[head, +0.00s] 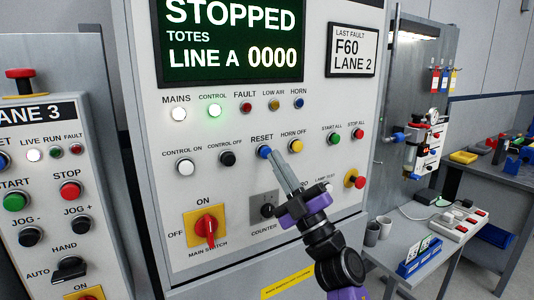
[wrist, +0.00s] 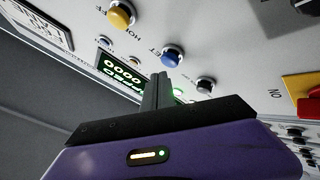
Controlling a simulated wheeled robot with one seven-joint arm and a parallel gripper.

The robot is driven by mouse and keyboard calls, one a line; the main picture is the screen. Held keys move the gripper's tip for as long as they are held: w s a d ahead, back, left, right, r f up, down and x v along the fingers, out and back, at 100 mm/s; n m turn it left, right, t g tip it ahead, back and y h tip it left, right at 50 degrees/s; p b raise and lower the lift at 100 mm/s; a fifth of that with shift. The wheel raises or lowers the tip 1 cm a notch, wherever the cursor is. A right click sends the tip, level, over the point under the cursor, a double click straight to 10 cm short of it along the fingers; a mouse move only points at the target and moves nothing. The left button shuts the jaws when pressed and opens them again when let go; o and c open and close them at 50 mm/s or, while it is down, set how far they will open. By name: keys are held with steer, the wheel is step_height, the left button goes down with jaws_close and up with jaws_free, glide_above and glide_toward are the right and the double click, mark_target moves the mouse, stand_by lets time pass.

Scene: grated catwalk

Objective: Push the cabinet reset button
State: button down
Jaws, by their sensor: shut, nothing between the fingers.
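The blue button under the RESET label (head: 264,152) is on the cabinet's light grey panel (head: 225,178). In the wrist view the blue button (wrist: 172,57) sits in a silver ring, beside the end of my fingers. My gripper (head: 273,155) is shut and empty, its grey fingers pointing up at the button. In the head view the tips overlap the button's lower right edge. In the wrist view my gripper (wrist: 159,74) ends close to the button. I cannot tell whether the tips touch it or whether it is pressed in.
The yellow HORN OFF button (head: 296,146) is just right of the blue one, and the black CONTROL OFF button (head: 227,158) is left of it. Below are the red main switch (head: 208,226) and a black selector (head: 267,210). A display (head: 232,40) reads STOPPED.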

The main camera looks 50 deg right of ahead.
steer(key=shift+s+a+p, duration=0.2)
steer(key=shift+s+p, duration=0.15)
steer(key=shift+s, duration=0.45)
steer(key=shift+s+a+p, duration=0.25)
steer(key=shift+s+p, duration=0.1)
steer(key=shift+s, duration=0.4)
steer(key=shift+s+a+p, duration=0.2)
steer(key=shift+s+p, duration=0.15)
steer(key=shift+s, duration=0.45)
steer(key=s+a+f+m+g+h, duration=0.2)
steer(key=s+a+f+m+g, duration=0.2)
steer(key=s+a+f+m, duration=0.45)
steer(key=s+a+f+m+g+h, duration=0.25)
steer(key=s+a+f+m, duration=0.2)
steer(key=f, duration=0.65)
steer(key=s+a+f+g+y, duration=0.2)
steer(key=s+a+f+y, duration=0.1)
steer(key=s, duration=0.5)
steer(key=s+a+f+n+g+y, duration=0.1)
steer(key=s+a+f+g+y, duration=0.2)
steer(key=s+a+f, duration=0.3)
steer(key=shift+s+n+g, duration=0.3)
steer(key=shift+s+g, duration=0.05)
steer(key=shift+s, duration=0.9)
